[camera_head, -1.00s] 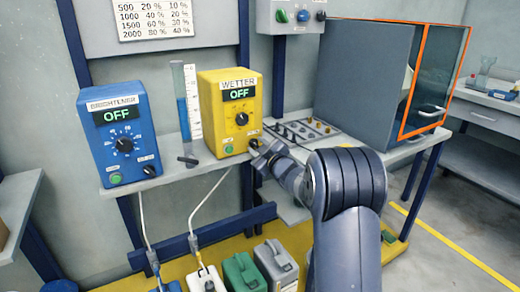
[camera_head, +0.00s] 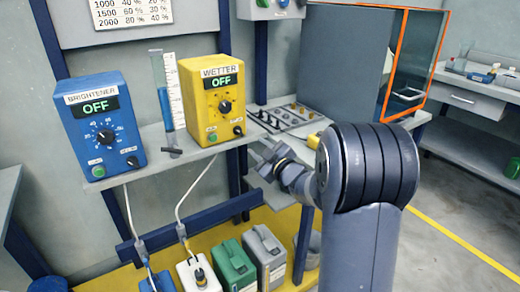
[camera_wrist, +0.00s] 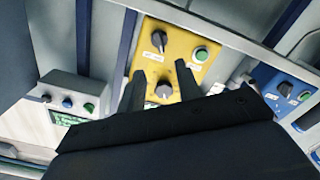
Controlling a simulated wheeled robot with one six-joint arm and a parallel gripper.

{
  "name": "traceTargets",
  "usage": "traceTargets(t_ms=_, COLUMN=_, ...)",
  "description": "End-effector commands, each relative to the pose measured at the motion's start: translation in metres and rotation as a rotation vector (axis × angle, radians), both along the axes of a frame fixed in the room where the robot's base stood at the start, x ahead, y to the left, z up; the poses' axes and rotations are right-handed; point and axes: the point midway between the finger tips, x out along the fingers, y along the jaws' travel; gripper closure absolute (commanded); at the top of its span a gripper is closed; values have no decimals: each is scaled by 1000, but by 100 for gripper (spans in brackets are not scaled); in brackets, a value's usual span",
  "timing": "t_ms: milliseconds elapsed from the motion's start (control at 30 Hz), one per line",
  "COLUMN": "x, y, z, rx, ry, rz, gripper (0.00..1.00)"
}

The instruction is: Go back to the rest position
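My gripper (camera_head: 270,158) is in front of and to the right of the yellow WETTER box (camera_head: 212,98), apart from it. In the wrist view my gripper's two fingers (camera_wrist: 160,73) stand apart with nothing between them. They point toward the yellow box (camera_wrist: 180,47), whose knobs and green button show behind them. The WETTER display reads OFF. The blue BRIGHTENER box (camera_head: 100,125) also reads OFF; its edge shows in the wrist view (camera_wrist: 285,88).
A graduated cylinder (camera_head: 161,95) with blue liquid stands between the boxes. A tray of small parts (camera_head: 290,117) and an orange-framed cabinet (camera_head: 345,62) are at right. Green (camera_head: 235,265) and grey (camera_head: 265,255) canisters stand below the shelf. Open floor lies at right.

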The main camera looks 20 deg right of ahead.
Motion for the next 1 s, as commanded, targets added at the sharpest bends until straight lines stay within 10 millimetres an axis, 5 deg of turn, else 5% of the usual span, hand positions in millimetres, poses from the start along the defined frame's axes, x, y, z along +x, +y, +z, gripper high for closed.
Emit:
traceTargets(t_ms=367, x=10, y=3, z=-1, rx=-1, ry=0, rz=1, gripper=67)
traceTargets(t_ms=1000, x=97, y=31, z=-1, rx=0, ry=0, rz=0, gripper=67)
